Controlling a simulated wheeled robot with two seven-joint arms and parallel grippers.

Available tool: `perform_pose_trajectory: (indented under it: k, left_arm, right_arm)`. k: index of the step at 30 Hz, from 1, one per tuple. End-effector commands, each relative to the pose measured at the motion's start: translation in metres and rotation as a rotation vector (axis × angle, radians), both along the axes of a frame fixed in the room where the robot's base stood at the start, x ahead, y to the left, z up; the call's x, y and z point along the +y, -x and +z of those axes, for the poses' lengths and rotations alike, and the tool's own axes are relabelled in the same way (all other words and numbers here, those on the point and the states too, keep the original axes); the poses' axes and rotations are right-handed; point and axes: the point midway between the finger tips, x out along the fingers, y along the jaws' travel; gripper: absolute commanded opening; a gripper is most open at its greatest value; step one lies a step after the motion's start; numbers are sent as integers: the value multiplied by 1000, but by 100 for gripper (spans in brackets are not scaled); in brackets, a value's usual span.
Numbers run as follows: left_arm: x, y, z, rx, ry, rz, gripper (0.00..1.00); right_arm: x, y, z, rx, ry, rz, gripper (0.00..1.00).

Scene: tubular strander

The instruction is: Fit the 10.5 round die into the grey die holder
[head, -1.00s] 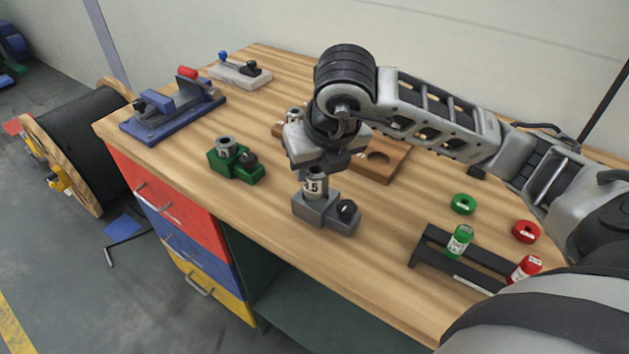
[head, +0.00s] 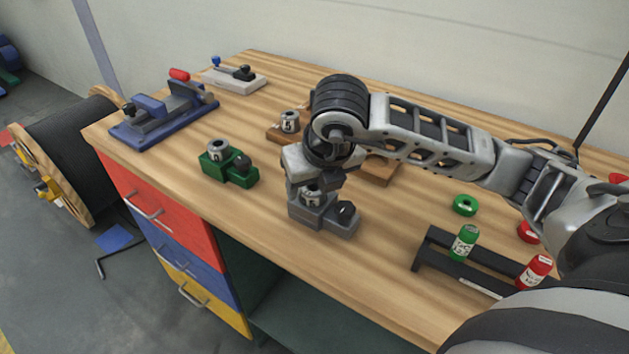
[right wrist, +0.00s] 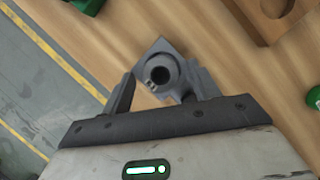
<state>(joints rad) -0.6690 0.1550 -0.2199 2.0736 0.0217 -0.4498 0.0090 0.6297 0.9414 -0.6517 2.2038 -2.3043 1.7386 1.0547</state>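The grey die holder (head: 330,222) stands on the bench with a dark knob on its right. The 10.5 round die (head: 312,194), a grey ring with a label, sits upright at the holder's left part. Only ".5" of the label reads clearly. My right gripper (head: 308,178) is right above and around the die and hides its top in the head view. In the right wrist view the die (right wrist: 154,86) lies between the spread fingers (right wrist: 160,84), with bench showing between it and the left finger. How deep the die sits cannot be told. My left gripper is out of view.
A green holder (head: 238,178) with a grey die stands to the left. Behind is a wooden tray (head: 275,138) with another die. The bench front is clear.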

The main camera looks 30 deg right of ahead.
Motion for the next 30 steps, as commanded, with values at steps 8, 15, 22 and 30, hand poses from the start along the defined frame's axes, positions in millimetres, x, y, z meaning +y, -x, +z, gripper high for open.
perform_pose_trajectory:
  k: [8, 15, 22, 30]
  left_arm:
    - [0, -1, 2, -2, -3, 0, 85]
    - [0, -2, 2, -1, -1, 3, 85]
    - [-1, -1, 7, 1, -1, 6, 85]
    - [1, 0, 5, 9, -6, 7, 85]
  right_arm:
    - [1, 1, 8, -4, -1, 1, 61]
    - [5, 18, 52, -9, -2, 2, 61]
    - [7, 36, 96, -6, 2, 1, 61]
    - [9, 45, 113, -2, 0, 0, 61]
